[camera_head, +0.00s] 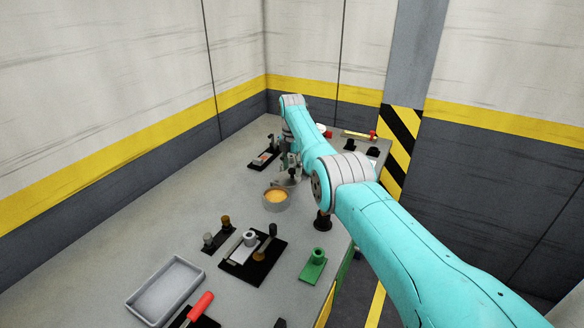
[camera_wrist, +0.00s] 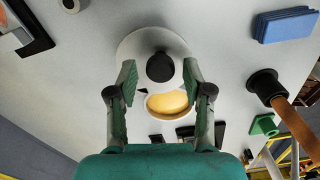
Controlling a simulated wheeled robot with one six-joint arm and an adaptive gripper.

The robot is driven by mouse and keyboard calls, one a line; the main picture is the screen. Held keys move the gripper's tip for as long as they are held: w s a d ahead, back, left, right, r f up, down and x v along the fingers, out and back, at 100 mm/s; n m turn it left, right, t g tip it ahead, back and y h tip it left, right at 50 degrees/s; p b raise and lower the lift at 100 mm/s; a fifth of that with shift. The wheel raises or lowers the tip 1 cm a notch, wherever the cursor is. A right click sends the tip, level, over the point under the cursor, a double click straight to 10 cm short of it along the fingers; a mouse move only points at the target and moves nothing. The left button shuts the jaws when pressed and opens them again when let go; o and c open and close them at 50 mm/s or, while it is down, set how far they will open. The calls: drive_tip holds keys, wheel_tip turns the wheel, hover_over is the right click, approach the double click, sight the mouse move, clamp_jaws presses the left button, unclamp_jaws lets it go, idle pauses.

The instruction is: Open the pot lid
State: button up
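The pot (camera_head: 276,199) stands on the grey table, its orange-yellow contents showing in the head view. In the wrist view the contents (camera_wrist: 167,104) show just below the round pale lid (camera_wrist: 132,46). The lid has a black knob (camera_wrist: 160,67) and lies beside or partly over the pot's far side; I cannot tell whether it rests on the table. My gripper (camera_wrist: 160,72) is open, one finger on each side of the knob with gaps on both sides. In the head view my gripper (camera_head: 290,163) is just behind the pot, partly hidden by my arm.
A grey tray (camera_head: 165,290), a black fixture (camera_head: 240,268) and a green part (camera_head: 313,264) stand nearer on the table. A blue stack (camera_wrist: 286,25) and a black-topped post (camera_wrist: 265,86) are right in the wrist view. Walls border the table's left and back.

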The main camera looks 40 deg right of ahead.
sight(292, 170)
wheel_tip(292, 170, up, 12)
idle(0.8)
idle(0.5)
